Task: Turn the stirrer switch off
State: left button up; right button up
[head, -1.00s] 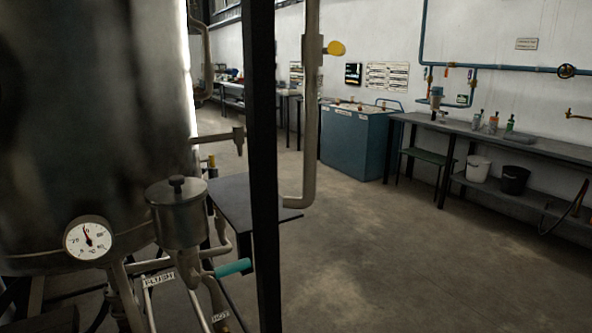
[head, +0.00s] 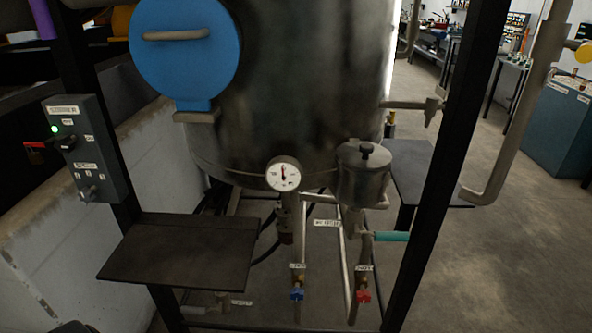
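A dark grey control box (head: 104,160) is fixed to a black post at the left of the head view. It carries a lit green lamp (head: 54,129), a black rotary knob (head: 67,143) beside small labels, and a lower switch or knob (head: 88,191). A red part (head: 36,150) sticks out at the box's left side.
A large metal tank (head: 300,90) with a blue round cover (head: 184,50) stands behind the frame. A dark shelf (head: 180,252) juts out below the box. A gauge (head: 283,173), a metal pot (head: 363,175), and blue and red valves hang at centre. Open floor lies at right.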

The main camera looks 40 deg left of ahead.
aim_at(65, 144)
jog(key=u, duration=2.3)
jog(key=i+j+z, duration=0.1)
jog(key=z, duration=0.3)
jog(key=j+z, duration=0.4)
jog(key=i+j+z, duration=0.1)
jog(key=z, duration=0.35)
